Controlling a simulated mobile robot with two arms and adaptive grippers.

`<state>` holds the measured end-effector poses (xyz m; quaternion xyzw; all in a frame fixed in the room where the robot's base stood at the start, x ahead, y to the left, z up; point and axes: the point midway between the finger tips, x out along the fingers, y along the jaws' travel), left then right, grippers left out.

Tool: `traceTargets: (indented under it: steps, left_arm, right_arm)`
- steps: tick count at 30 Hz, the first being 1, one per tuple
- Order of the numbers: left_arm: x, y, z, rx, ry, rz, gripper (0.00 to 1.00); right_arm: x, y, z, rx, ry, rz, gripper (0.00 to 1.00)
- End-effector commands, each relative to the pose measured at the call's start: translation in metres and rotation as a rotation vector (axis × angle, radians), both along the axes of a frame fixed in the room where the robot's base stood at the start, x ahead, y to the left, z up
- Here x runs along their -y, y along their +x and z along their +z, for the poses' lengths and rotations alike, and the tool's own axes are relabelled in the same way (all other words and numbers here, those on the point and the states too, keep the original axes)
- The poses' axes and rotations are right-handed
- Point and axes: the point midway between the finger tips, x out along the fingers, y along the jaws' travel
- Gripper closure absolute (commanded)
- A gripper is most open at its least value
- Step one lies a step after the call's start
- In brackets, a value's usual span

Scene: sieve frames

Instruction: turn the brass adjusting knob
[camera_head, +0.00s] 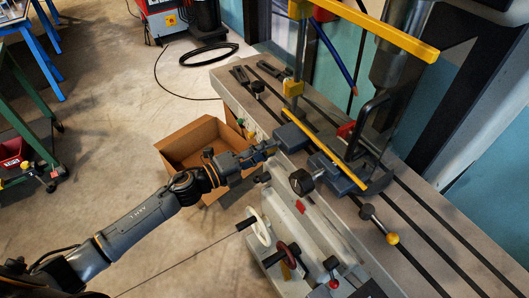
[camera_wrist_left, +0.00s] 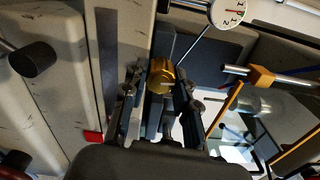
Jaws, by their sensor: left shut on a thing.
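The brass adjusting knob (camera_wrist_left: 161,75) is a small ribbed gold cylinder near the middle of the left wrist view. My left gripper (camera_wrist_left: 160,88) is shut on it, with one dark finger on each side. In the head view my left gripper (camera_head: 266,152) reaches from the left to the near edge of the machine table, above the cardboard box. There the fingers mostly hide the knob. A round dial gauge (camera_wrist_left: 228,12) with a white face stands beyond the knob in the wrist view. My right gripper is not in view.
The machine table (camera_head: 440,225) has long slots and carries blue-grey vise parts (camera_head: 338,178). A yellow bar (camera_head: 370,28) crosses above it. An open cardboard box (camera_head: 190,140) stands below my left wrist. A white-rimmed handwheel (camera_head: 260,228) sticks out in front. The floor at left is largely clear.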

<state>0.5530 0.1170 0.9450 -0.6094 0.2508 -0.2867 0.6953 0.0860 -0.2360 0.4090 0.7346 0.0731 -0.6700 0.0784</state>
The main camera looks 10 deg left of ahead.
Motion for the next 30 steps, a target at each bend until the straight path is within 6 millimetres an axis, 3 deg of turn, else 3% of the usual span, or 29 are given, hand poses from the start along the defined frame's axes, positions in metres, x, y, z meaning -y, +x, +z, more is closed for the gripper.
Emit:
traceTargets:
  steps: [25, 26, 28, 30]
  left_arm:
    - [0.0002, -0.0006, -0.0016, 0.089, 0.093, -0.002, 1.0]
    - [0.0002, -0.0006, -0.0016, 0.089, 0.093, -0.002, 0.65]
    - [0.0002, -0.0006, -0.0015, 0.089, 0.093, -0.002, 0.51]
    - [0.0002, -0.0004, -0.0014, 0.089, 0.093, -0.001, 0.48]
  right_arm:
    - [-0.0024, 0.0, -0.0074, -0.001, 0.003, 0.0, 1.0]
    - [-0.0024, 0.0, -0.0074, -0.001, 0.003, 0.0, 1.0]
    - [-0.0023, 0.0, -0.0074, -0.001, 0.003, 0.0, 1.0]
    - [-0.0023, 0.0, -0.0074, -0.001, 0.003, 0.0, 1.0]
